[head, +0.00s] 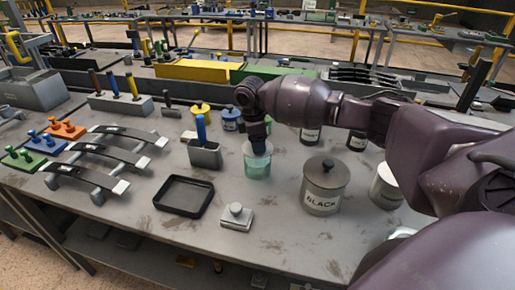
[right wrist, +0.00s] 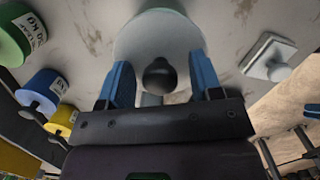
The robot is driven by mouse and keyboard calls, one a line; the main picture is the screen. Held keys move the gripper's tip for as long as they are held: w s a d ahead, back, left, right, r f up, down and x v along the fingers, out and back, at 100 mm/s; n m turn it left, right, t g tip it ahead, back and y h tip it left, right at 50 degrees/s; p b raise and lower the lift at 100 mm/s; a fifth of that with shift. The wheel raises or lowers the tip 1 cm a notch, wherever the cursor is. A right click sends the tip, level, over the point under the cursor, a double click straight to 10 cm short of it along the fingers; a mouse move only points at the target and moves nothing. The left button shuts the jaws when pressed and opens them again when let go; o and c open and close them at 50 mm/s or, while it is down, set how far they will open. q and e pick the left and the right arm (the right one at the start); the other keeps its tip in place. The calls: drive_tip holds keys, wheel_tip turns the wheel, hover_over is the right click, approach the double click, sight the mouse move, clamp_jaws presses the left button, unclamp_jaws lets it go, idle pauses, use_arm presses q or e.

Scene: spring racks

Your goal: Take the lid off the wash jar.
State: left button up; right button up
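The wash jar (head: 257,166), apparently the clear jar with pale green liquid, stands upright on the grey bench in the head view. My right gripper (right wrist: 159,65) is directly above it, pointing down. In the right wrist view its two blue fingers are apart, on either side of the dark round knob (right wrist: 160,77) of the pale lid (right wrist: 142,40). A gap shows between the knob and each finger. In the head view my gripper and arm largely hide the lid. My left gripper is not in view.
A lidded pot marked BLACK (head: 322,200) stands right of the jar under my forearm. A grey holder with a blue handle (head: 205,155) is close on the left. A black tray (head: 184,208) and a small knobbed block (head: 236,221) lie in front. Small pots stand behind.

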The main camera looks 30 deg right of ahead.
drive_tip(key=c, duration=0.9)
drive_tip(key=shift+r, duration=0.15)
